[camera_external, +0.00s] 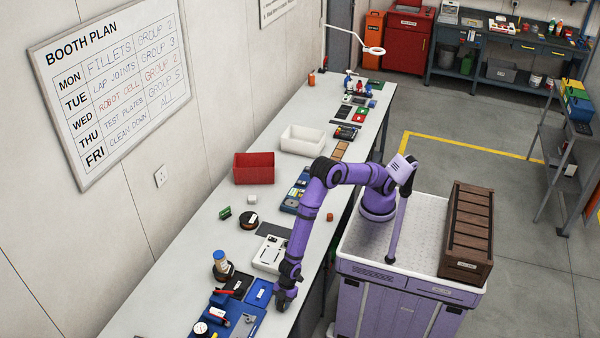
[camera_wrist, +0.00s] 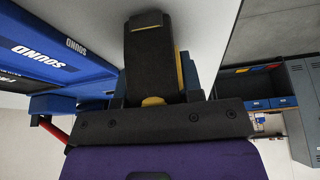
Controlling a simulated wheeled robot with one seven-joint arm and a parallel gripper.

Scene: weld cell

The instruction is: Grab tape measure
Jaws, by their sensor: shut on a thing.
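My gripper (camera_external: 283,299) points down at the front edge of the long bench, right of a blue box. In the wrist view its dark finger (camera_wrist: 153,60) fills the middle. The gripper is shut on the tape measure, of which only yellow and blue parts (camera_wrist: 187,72) show behind and beside the finger. The finger hides most of it. In the external view the gripper hides it, and I cannot tell whether it touches the bench.
A blue box (camera_external: 259,293), a blue mat with tools (camera_external: 240,324) and a white case (camera_external: 269,254) lie close by. A bottle (camera_external: 220,260) stands behind them. A red bin (camera_external: 254,168) and white bin (camera_external: 303,140) stand farther along the bench (camera_external: 188,258).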

